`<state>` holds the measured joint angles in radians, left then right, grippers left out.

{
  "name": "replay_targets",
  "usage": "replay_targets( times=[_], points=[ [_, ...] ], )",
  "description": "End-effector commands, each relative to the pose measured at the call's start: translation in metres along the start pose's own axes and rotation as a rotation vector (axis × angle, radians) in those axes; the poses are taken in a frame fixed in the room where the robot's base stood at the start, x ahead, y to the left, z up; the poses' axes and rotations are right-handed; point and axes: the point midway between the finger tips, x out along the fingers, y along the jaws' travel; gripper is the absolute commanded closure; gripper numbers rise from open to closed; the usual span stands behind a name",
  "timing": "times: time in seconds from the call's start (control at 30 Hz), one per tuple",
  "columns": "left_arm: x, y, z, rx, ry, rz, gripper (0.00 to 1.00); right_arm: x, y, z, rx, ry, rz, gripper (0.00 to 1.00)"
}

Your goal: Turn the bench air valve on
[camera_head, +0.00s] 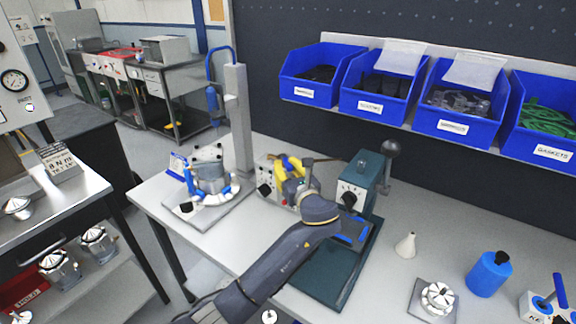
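The bench air valve appears to be the small pale block with a yellow handle (292,163) at the back of the bench, left of the green machine. A round dark knob or port shows on the block's front (265,189). My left arm reaches up from the bottom edge, and its wrist is just in front of the valve. My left gripper (303,186) is at the valve, close to or touching the yellow handle. Its fingers are small and partly hidden, so I cannot tell whether they are open or shut. My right gripper is not in view.
A green machine (356,187) with a ball-topped lever stands right of the valve. A fixture with blue clamps (207,180) is to the left. A white cone (405,245), a blue bottle (488,274) and a finned part (437,297) stand at right. Blue bins (318,90) hang above.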

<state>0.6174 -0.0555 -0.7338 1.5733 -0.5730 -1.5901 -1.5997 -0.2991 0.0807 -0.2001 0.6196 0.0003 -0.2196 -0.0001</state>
Motion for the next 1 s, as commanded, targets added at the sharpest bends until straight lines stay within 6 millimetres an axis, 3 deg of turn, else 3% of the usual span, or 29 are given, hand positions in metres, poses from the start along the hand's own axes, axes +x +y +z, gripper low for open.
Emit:
replay_targets(
  times=[0.03, 0.4, 0.7, 1.0],
  points=[
    [-0.028, -0.017, -0.002, -0.012, 0.006, -0.042, 0.61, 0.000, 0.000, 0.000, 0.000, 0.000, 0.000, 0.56],
    [-0.084, -0.012, -0.005, -0.009, 0.013, -0.039, 0.61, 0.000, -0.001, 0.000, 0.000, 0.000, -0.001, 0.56],
    [-0.104, -0.011, -0.005, -0.007, 0.012, -0.036, 0.61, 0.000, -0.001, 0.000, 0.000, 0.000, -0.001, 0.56],
    [-0.105, -0.010, -0.005, -0.007, 0.012, -0.035, 0.61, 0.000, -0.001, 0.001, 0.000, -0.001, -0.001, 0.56]
  ],
)
